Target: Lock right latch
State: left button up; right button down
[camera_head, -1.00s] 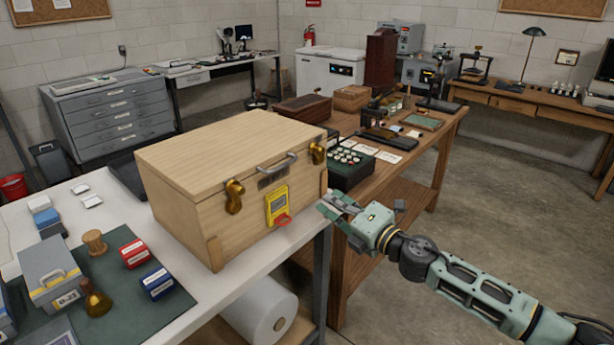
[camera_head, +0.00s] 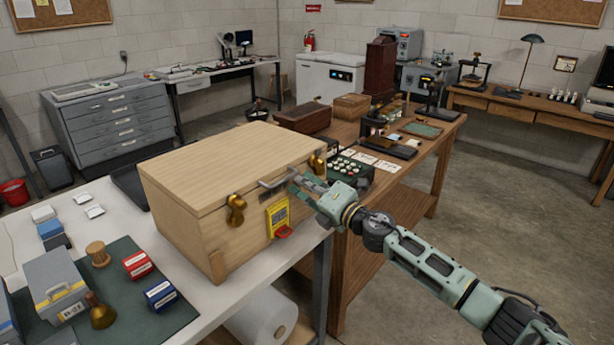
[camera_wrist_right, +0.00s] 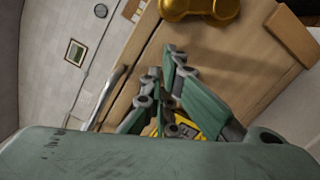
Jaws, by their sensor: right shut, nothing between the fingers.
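The wooden box (camera_head: 225,180) stands with its lid down on the white table. The brass right latch (camera_head: 317,163) is at the right of its front, partly behind my gripper; it also shows at the top edge of the right wrist view (camera_wrist_right: 200,8). Whether it is locked I cannot tell. The brass left latch (camera_head: 235,210) is on the same front. My right gripper (camera_head: 293,182) is shut and empty, in front of the box between the handle (camera_head: 279,171) and the right latch, below the latch's level. Contact with the box is unclear. My left gripper is out of view.
A yellow tag device (camera_head: 278,217) with a red part hangs on the box front, just below my right gripper. A wooden table (camera_head: 420,150) with a dark tray of round items (camera_head: 350,168) stands behind and right. The floor at right is clear.

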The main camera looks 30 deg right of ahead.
aim_at(306, 155)
jog(key=shift+w+d+r, duration=0.3)
jog(key=shift+d+r, duration=0.1)
jog(key=shift+d, duration=0.35)
jog(key=shift+r, duration=0.1)
jog(key=shift+w+d+r+m+p, duration=0.15)
jog(key=shift+r+m+p, duration=0.3)
jog(key=shift+p, duration=0.55)
jog(key=shift+s+d+r+m+p, duration=0.1)
jog(key=shift+r+m+p, duration=0.35)
jog(key=shift+p, duration=0.5)
jog(key=m+p, duration=0.1)
jog(key=p, duration=0.1)
jog(key=d+r+m+p, duration=0.1)
jog(key=r+m+p, duration=0.1)
jog(key=p, duration=0.1)
jog(key=shift+w+d+r+m+h+p, duration=0.2)
jog(key=shift+w+m+h+p, duration=0.1)
jog(key=shift+w+m+p, duration=0.1)
jog(key=shift+w+d+r+m+g+p, duration=0.15)
jog(key=shift+d+m+g+p, duration=0.2)
jog(key=shift+m+p, duration=0.45)
jog(key=shift+s+d, duration=0.1)
jog(key=shift+s, duration=0.1)
jog(key=v, duration=1.1)
jog(key=shift+s, duration=0.3)
